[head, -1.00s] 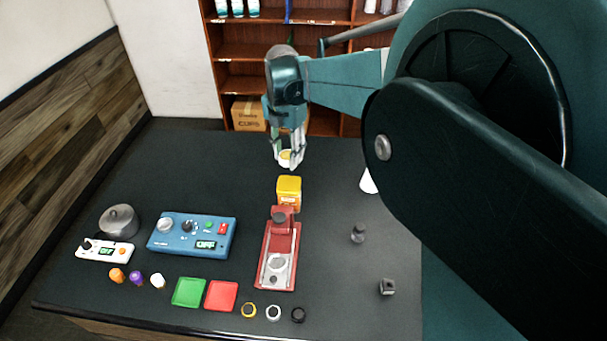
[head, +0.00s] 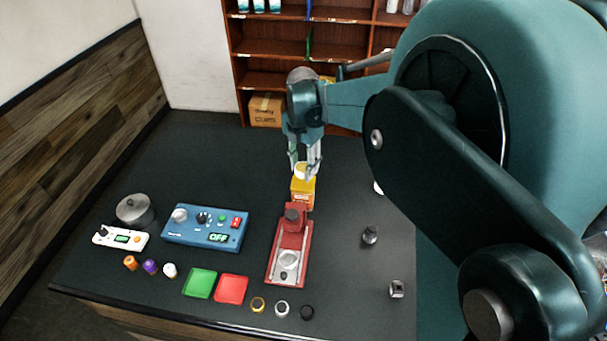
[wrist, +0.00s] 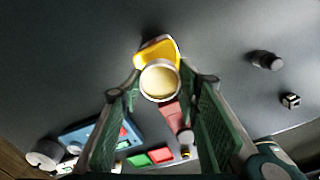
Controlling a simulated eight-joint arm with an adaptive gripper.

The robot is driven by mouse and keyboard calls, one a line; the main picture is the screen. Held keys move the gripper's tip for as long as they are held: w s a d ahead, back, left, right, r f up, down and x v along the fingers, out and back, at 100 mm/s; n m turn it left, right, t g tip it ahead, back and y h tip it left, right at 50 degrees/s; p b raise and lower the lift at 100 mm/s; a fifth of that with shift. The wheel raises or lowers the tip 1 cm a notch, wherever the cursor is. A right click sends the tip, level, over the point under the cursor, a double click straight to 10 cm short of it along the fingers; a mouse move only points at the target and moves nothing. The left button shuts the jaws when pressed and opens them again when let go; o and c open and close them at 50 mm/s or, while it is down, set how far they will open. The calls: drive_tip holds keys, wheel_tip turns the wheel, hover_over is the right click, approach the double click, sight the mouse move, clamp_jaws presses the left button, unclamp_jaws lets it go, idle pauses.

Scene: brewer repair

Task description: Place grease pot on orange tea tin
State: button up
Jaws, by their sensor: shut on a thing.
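The grease pot (head: 301,170) is a small round white pot with cream-coloured contents. My gripper (head: 304,173) is shut on it, with one finger on each side. The orange tea tin (head: 303,194) is a yellow-orange box standing on the dark table behind the red device. In the head view the pot overlaps the tin's top edge; I cannot tell whether they touch. In the wrist view the pot (wrist: 160,80) sits between the fingertips and hides part of the tin (wrist: 157,47).
A red device (head: 289,246) stands just in front of the tin. A blue control box (head: 206,228), a white panel (head: 120,238) and a metal pot (head: 135,209) are at left. Green (head: 199,283) and red (head: 231,289) pads lie in front. The table left of the tin is clear.

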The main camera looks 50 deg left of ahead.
sight(303, 175)
drive_tip(key=shift+f, duration=0.15)
drive_tip(key=shift+f, duration=1.7)
drive_tip(key=shift+f, duration=0.2)
drive_tip(key=o, duration=1)
drive_tip(key=shift+c, duration=0.2)
drive_tip(key=shift+r, duration=0.15)
wheel_tip(303, 175, up, 12)
drive_tip(key=shift+r, duration=0.1)
